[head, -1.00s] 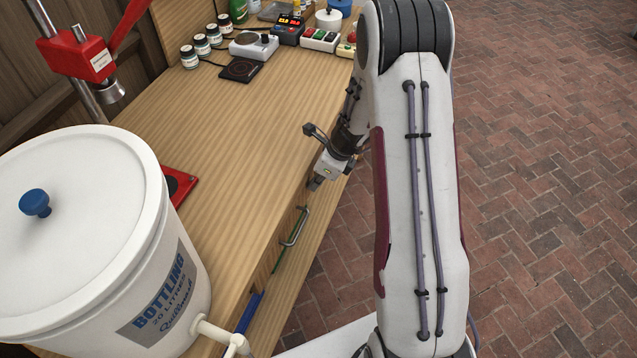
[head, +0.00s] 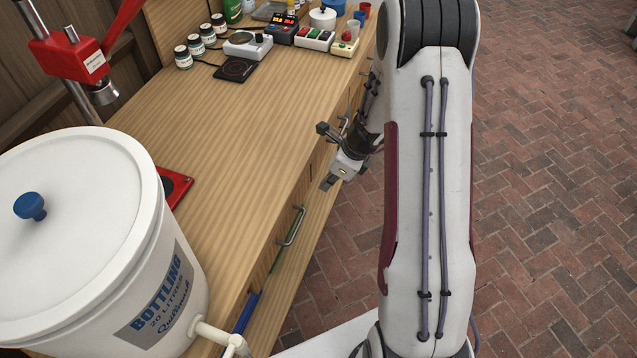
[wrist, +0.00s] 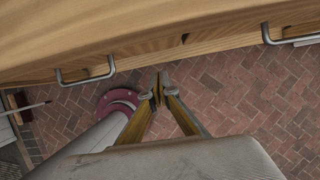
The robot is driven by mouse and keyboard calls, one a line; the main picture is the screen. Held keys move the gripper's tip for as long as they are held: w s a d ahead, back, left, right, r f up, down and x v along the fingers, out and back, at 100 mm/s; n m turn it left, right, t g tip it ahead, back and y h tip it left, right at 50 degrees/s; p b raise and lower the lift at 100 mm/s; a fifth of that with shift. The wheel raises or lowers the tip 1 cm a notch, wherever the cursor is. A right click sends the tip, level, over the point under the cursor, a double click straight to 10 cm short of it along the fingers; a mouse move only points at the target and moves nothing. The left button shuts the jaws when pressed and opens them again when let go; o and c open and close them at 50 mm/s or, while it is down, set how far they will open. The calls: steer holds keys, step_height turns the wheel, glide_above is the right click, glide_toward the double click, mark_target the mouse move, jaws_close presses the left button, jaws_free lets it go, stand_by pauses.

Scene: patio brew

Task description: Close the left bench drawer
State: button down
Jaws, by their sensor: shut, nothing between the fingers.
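The wooden bench (head: 190,110) has drawers along its front face. A metal bar handle (head: 291,228) on the near part of that face seems to belong to the left drawer; it also seems to be the left handle in the wrist view (wrist: 86,76). How far that drawer stands out cannot be told. My gripper (head: 328,184) hangs just off the bench front, beyond this handle. In the wrist view, my gripper (wrist: 160,88) is shut and empty, below the bench front and between two handles, touching neither.
Another handle (wrist: 288,38) shows at the right in the wrist view. A white bottling bucket (head: 90,230) with a tap (head: 222,338) stands at the near bench end. A red press (head: 75,60), jars and small devices stand on the bench. Brick floor (head: 550,150) lies open at right.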

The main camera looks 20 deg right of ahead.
steer(key=v, duration=0.8)
steer(key=shift+r, duration=0.2)
steer(key=shift+s+d, duration=0.1)
steer(key=shift+d, duration=0.05)
stand_by(0.5)
steer(key=s+a+r+n+t+h, duration=0.1)
steer(key=s+a+r+n, duration=0.5)
steer(key=s+r+n, duration=0.6)
steer(key=s+a+r+n+t+h, duration=0.1)
steer(key=s+a+r+n+h, duration=0.1)
steer(key=s+a+r+n, duration=0.5)
steer(key=shift+s+a+r+n, duration=0.3)
steer(key=shift+s+r+n, duration=2.3)
steer(key=shift+n, duration=1.4)
steer(key=shift+w+r, duration=0.2)
